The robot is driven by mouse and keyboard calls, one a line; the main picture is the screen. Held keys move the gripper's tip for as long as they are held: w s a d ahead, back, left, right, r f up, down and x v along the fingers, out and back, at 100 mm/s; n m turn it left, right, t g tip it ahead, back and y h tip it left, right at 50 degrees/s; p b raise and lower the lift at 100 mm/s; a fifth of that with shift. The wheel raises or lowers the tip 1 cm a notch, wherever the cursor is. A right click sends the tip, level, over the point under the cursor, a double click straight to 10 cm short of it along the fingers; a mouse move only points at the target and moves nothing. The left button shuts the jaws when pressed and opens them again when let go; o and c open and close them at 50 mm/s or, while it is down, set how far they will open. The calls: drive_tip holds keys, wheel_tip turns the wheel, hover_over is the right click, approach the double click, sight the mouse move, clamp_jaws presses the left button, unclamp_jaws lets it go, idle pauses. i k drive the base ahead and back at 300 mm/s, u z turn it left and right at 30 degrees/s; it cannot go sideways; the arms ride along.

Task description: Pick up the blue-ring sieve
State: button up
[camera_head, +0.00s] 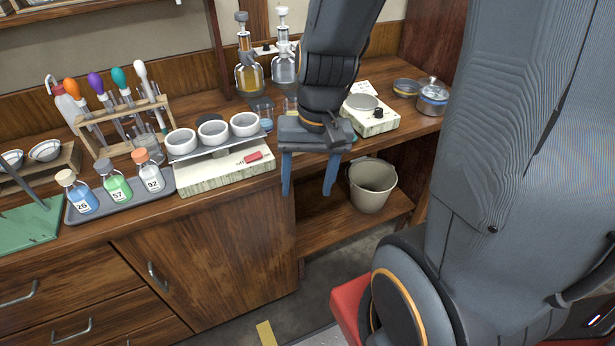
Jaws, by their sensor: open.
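My gripper (309,186) hangs in front of the bench's front edge, fingers pointing down and spread apart, with nothing between them. A small round, low dish-like thing (405,88) with a yellowish and bluish rim sits at the back right of the bench. It may be the blue-ring sieve, but it is too small to be sure. My gripper is to its left and nearer the camera, well apart from it. My arm hides part of the bench behind the gripper.
A rack of droppers (125,130), white bowls on a stand (222,160) and a bottle tray (125,207) fill the left. A bucket (372,188) sits on the lower shelf.

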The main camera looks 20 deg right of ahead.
sight(429, 95)
drive_tip(key=z, duration=1.4)
drive_tip(key=k, duration=0.55)
drive_tip(key=z, duration=0.85)
drive_tip(key=i, duration=1.8)
drive_tip(key=u, duration=1.05)
drive_tip(key=i, duration=0.25)
drive_tip(key=u, duration=0.15)
